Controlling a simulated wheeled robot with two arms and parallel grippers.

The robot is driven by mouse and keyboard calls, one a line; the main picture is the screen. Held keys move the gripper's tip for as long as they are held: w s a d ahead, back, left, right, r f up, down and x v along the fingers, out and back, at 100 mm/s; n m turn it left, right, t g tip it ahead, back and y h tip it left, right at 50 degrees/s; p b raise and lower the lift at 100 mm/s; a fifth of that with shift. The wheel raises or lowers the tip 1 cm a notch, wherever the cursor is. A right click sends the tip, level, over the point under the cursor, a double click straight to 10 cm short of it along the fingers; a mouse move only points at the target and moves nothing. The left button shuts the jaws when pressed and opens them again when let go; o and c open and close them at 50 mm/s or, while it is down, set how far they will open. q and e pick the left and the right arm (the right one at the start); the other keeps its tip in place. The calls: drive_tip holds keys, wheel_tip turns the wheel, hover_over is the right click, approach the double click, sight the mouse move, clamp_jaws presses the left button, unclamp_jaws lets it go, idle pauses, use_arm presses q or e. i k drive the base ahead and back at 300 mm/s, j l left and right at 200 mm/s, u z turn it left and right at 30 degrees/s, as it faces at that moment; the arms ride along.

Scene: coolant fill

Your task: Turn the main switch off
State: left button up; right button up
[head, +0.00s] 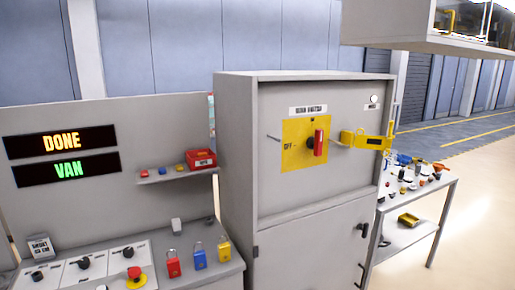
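The main switch is a red handle (319,142) on a dark hub, set on a yellow plate (294,155) on the front of a grey cabinet (236,150). The handle stands roughly upright. The word OFF is printed on the left part of the plate; a small mark at the top is too small to read. A label (308,110) sits above the plate. Neither of my grippers shows in the head view, and nothing is seen touching the handle.
Left stand a display panel (110,105) reading DONE and VAN, a console (90,268) and red, blue and yellow padlocks (199,257). A cluttered table (448,190) stands right. A box (400,25) overhangs upper right.

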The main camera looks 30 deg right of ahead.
sight(315, 143)
drive_tip(key=z, duration=1.25)
